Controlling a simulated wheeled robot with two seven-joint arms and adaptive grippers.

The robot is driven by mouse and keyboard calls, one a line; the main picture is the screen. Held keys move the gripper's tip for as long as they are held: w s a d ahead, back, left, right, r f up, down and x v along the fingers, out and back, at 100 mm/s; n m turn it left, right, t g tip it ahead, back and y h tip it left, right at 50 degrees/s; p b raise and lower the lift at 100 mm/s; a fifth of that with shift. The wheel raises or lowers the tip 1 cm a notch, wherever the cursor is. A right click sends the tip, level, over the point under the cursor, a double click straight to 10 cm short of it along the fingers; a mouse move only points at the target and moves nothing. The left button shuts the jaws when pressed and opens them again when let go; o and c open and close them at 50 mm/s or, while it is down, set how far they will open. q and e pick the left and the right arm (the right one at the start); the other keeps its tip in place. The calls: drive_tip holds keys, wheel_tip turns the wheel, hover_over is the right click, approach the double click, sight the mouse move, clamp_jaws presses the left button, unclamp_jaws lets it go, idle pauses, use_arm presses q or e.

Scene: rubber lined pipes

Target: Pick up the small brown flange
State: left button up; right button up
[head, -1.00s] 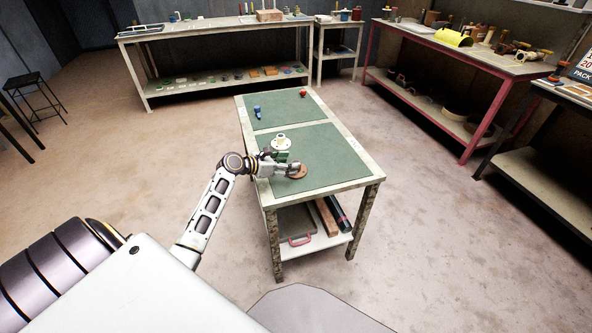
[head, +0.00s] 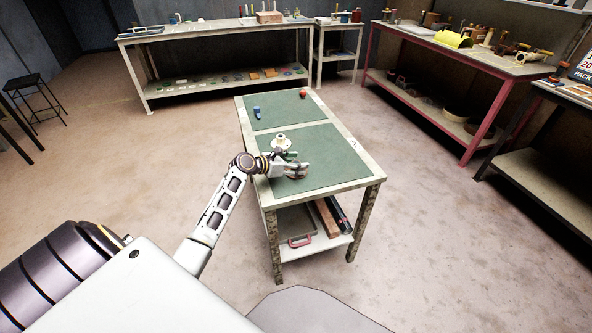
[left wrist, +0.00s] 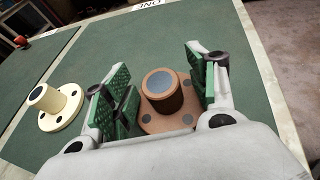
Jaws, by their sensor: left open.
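The small brown flange (left wrist: 162,100) stands upright on the green table top, its round base with dark bolt holes flat on the surface and its short pipe with a grey-blue inner face pointing up. In the left wrist view my left gripper (left wrist: 160,88) is open, with one green-padded finger on each side of the flange's pipe and gaps between. In the head view my left gripper (head: 300,168) is low over the table and hides most of the flange (head: 297,178). My right gripper is not in view.
A cream flange (left wrist: 60,107) stands on the table to the left of the brown one; it also shows in the head view (head: 281,143). A blue item (head: 257,112) and a red item (head: 303,94) lie farther back. The right half of the table (head: 335,165) is clear.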

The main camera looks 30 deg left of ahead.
sight(296, 162)
use_arm(q)
clamp_jaws()
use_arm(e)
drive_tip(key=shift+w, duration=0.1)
use_arm(q)
drive_tip(key=shift+r, duration=0.15)
drive_tip(key=shift+r, duration=0.35)
wheel_tip(296, 162, up, 8)
drive_tip(key=shift+p, duration=1.25)
drive_tip(key=shift+r, duration=0.55)
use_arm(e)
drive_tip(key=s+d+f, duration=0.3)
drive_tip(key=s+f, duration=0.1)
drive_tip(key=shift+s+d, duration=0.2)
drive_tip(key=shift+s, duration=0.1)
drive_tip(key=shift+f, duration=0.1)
